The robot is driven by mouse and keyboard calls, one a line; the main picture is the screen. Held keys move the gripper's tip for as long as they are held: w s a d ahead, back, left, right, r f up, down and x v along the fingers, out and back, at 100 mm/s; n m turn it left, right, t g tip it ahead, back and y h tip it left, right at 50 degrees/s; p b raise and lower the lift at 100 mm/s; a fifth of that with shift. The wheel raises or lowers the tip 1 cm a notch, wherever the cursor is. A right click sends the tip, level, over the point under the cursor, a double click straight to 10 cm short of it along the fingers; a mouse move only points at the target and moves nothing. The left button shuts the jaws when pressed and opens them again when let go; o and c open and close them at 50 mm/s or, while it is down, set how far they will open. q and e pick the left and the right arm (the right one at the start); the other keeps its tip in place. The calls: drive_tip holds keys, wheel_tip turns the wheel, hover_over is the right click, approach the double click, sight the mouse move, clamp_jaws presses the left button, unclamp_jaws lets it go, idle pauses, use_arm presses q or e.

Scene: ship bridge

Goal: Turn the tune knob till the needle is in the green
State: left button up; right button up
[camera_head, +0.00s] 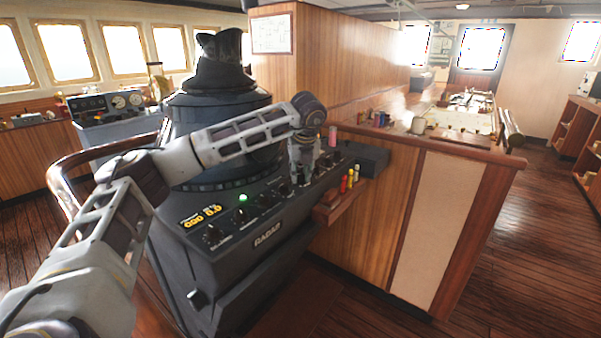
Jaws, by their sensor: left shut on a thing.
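The dark radar console (262,262) has a sloping panel with a row of black knobs (215,234) along it. My left arm reaches in from the left across the panel. My left gripper (301,180) points down at the right part of the row and is shut on a knob there. The fingers hide that knob, and its label cannot be read. My right gripper is not in view.
A black viewing hood (222,65) rises behind the panel. A wooden ledge with red and yellow markers (347,182) juts out right of the console. A pink cylinder (332,136) stands near the gripper. The wooden floor (480,265) at right is clear.

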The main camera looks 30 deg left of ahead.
use_arm(q)
drive_tip(key=shift+m, duration=0.6)
drive_tip(key=m, duration=0.2)
drive_tip(key=m+t+h, duration=0.1)
drive_tip(key=shift+s+a+m+h, duration=0.1)
drive_tip(key=shift+a+m+h, duration=0.05)
drive_tip(key=shift+m+h, duration=0.55)
drive_tip(key=shift+m, duration=1)
drive_tip(key=shift+a+m+p, duration=0.1)
drive_tip(key=shift+m+p, duration=0.2)
drive_tip(key=shift+p, duration=0.1)
drive_tip(key=shift+m+h+p, duration=0.55)
drive_tip(key=shift+m+h, duration=0.15)
drive_tip(key=shift+m, duration=0.5)
drive_tip(key=m+h+p, duration=0.1)
drive_tip(key=m+p, duration=0.1)
drive_tip(key=m, duration=0.1)
drive_tip(key=shift+a+m+g+h+p, duration=0.15)
drive_tip(key=shift+m+g+h+p, duration=0.25)
drive_tip(key=shift+m+p, duration=0.7)
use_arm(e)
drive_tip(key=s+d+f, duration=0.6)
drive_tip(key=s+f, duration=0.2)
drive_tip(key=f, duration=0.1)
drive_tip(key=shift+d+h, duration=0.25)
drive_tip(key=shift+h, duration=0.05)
